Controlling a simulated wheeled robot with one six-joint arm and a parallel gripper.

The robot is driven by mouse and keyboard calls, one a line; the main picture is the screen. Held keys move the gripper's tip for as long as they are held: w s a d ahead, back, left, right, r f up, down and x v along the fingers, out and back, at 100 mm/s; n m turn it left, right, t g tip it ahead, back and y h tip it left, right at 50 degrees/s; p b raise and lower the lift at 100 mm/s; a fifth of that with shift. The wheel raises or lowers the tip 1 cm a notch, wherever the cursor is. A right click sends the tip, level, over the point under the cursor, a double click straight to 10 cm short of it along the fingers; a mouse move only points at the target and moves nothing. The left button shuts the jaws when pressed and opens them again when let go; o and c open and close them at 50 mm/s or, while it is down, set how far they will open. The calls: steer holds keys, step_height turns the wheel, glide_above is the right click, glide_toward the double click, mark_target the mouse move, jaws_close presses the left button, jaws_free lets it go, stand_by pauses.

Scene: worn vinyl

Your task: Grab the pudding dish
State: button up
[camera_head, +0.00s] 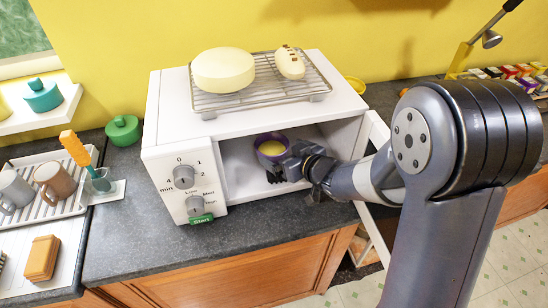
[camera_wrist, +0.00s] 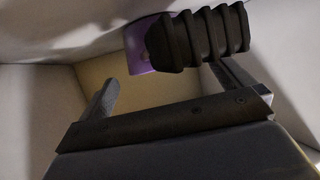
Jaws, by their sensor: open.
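The pudding dish, a purple cup (camera_head: 262,155) with yellow filling, stands upright inside the open white microwave (camera_head: 180,140). My gripper (camera_head: 284,166) reaches into the microwave from the right, with its jaws open beside the near right side of the dish. In the wrist view, part of the purple dish (camera_wrist: 137,59) shows behind a dark ribbed finger pad (camera_wrist: 200,38). That pad hides much of the dish. I cannot tell whether a finger touches it.
The microwave door (camera_head: 376,135) stands open on the right, close to my arm. A wire rack (camera_head: 250,97) on top holds two cream-coloured items. A green pot (camera_head: 123,130) and a drying rack (camera_head: 68,208) with mugs are at left. Cavity walls closely surround my gripper.

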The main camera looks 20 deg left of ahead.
steer(key=shift+x, duration=1.3)
steer(key=shift+r, duration=0.1)
steer(key=c, duration=1.2)
